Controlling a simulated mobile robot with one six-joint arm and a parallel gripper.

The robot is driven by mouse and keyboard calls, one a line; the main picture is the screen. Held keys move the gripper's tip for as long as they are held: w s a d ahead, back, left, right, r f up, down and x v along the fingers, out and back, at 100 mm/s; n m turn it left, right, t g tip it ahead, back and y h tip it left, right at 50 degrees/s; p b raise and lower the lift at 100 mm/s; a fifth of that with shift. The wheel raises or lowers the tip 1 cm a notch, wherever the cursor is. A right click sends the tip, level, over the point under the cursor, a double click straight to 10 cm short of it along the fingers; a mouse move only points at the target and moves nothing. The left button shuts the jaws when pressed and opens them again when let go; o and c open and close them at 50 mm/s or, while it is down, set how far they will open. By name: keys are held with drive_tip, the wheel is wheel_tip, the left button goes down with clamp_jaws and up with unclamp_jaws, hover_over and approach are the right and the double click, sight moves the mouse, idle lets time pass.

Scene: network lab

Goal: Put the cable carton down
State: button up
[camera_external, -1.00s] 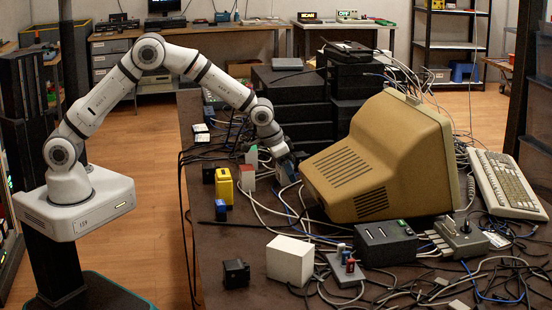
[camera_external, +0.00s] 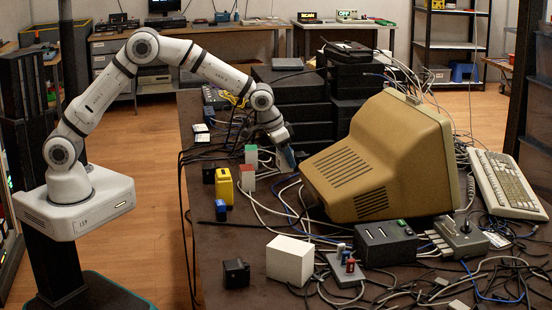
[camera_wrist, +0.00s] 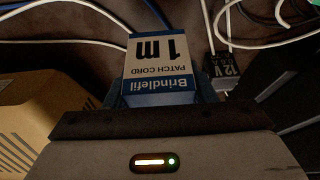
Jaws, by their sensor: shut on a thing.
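The cable carton (camera_wrist: 160,68) is a small white and blue box reading "Brindlefil PATCH CORD 1 m", upside down in the wrist view. My gripper (camera_wrist: 161,92) is shut on it, with a dark finger on each side. In the external view, my gripper (camera_external: 283,147) points down to the left of the beige monitor, and the bluish carton (camera_external: 288,159) shows small at its tip. The carton appears a little above the dark table (camera_external: 215,262); I cannot tell the exact gap. Its far end is hidden.
The beige monitor (camera_external: 365,165) stands close to the right. A red-white block (camera_external: 247,179), a green-white block (camera_external: 251,155) and a yellow block (camera_external: 224,186) stand left. Black boxes (camera_external: 300,110) are stacked behind. Cables (camera_external: 275,215) cross the table; its front left is clearer.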

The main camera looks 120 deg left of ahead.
wheel_tip(320, 180, up, 5)
drive_tip(key=shift+w+d+f, duration=0.1)
drive_tip(key=shift+d, duration=0.05)
drive_tip(key=shift+w+d+r+m+p, duration=0.15)
drive_tip(key=shift+d+r+m+p, duration=0.15)
drive_tip(key=shift+d, duration=0.35)
drive_tip(key=w+d+m+t+h+p, duration=0.15)
drive_tip(key=d+m, duration=0.35)
drive_tip(key=d, duration=1.2)
drive_tip(key=shift+g, duration=0.25)
drive_tip(key=f, duration=0.5)
drive_tip(key=shift+s, duration=0.2)
drive_tip(key=shift+f, duration=2.45)
drive_tip(key=o, duration=1.1)
drive_tip(key=shift+c, duration=0.2)
